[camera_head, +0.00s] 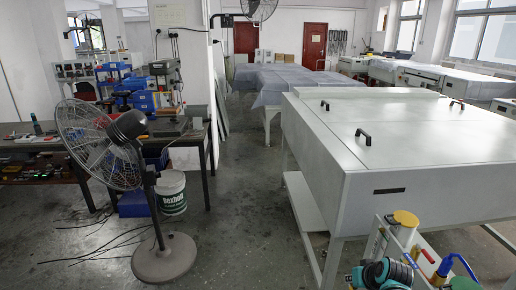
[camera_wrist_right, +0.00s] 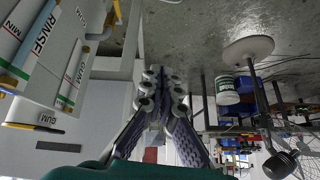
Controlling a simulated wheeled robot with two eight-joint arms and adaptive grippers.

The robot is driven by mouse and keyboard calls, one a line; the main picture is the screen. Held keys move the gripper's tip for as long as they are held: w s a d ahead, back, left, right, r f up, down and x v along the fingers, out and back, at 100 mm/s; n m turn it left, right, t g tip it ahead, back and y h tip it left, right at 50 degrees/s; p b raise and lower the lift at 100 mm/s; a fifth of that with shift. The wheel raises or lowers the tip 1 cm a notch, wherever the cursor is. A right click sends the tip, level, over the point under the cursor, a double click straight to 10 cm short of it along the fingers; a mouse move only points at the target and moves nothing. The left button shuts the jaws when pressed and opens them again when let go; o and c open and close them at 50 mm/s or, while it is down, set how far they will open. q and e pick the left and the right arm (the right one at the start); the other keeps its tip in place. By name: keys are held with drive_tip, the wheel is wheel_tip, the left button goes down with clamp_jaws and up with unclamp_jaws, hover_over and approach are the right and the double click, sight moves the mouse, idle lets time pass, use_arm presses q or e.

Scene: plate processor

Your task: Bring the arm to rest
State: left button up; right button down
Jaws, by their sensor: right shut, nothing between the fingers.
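My right gripper shows in the right wrist view (camera_wrist_right: 164,88), with its two dark ribbed fingers drawn together at the tips and nothing between them. The fingertips are hard to make out there. My left gripper and left arm are not in view.
The large white plate processor (camera_head: 400,135) fills the right side. A floor fan (camera_head: 100,145) and white bucket (camera_head: 171,192) stand at left. Grey floor (camera_head: 245,220) between is clear.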

drive_tip(key=s+a+r, duration=0.3)
drive_tip(key=s+a, duration=0.2)
drive_tip(key=s, duration=0.5)
drive_tip(key=s+a+r, duration=0.3)
drive_tip(key=s+a, duration=0.3)
drive_tip(key=s, duration=0.4)
drive_tip(key=shift+a+r+n+h, duration=0.2)
drive_tip(key=shift+a+n+h, duration=0.1)
drive_tip(key=shift+n+h, duration=0.1)
